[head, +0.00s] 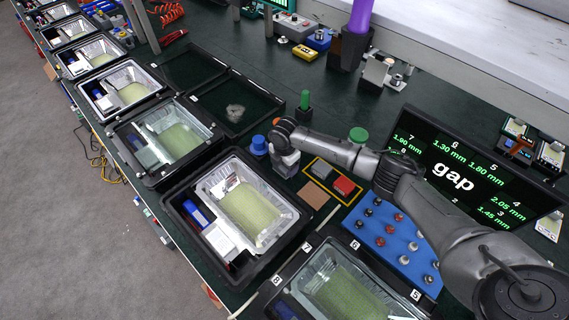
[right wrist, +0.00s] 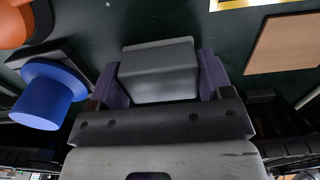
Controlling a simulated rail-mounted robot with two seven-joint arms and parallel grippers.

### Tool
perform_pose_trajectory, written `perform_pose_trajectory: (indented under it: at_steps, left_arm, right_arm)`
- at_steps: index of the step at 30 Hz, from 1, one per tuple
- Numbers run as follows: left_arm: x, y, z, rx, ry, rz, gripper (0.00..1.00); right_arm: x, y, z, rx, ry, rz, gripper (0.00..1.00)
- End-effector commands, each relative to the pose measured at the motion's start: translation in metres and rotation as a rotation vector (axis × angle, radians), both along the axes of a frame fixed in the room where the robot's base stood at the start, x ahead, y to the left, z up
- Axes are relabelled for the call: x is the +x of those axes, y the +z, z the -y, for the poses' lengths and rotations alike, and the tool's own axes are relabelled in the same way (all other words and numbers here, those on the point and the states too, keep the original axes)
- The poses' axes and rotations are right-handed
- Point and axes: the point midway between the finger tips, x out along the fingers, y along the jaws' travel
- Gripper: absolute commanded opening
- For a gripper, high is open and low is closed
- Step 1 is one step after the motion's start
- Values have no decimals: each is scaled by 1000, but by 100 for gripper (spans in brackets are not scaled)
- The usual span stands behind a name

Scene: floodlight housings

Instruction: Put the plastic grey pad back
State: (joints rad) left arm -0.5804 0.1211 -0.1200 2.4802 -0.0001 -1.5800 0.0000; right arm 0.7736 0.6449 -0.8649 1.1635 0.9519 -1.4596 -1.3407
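My right gripper (head: 286,160) is low over the green bench, between the blue knob-like piece and the yellow-edged tray. In the right wrist view its purple fingers (right wrist: 160,84) stand against both sides of a grey pad (right wrist: 160,70), shut on it. The pad is smooth, with a raised face; its underside is hidden. In the head view the wrist mostly covers it. My left gripper is not in view.
A blue knob-like piece (head: 259,145) stands close left of the gripper; it also shows in the right wrist view (right wrist: 45,95). A tan square (head: 313,194) lies near the tray. Open floodlight housings (head: 180,228) line the front edge. A "gap" screen (head: 470,165) and blue board (head: 388,252) are right.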

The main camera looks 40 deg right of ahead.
Motion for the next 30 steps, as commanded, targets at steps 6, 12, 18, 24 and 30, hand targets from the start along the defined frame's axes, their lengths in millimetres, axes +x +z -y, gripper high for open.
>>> perform_pose_trajectory:
  at_steps: [6, 12, 18, 24, 30]
  left_arm:
    - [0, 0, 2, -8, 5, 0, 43]
    - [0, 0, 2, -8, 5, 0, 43]
    - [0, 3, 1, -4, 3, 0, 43]
    - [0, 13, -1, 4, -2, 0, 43]
    - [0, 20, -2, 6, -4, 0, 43]
  right_arm:
    - [0, 0, 0, 0, 0, 0, 94]
    - [0, 0, 0, 0, 0, 0, 97]
    - [0, 10, 0, 0, 1, 2, 97]
    - [1, 45, 0, 0, 0, 3, 97]
    - [0, 81, 0, 0, 1, 2, 97]
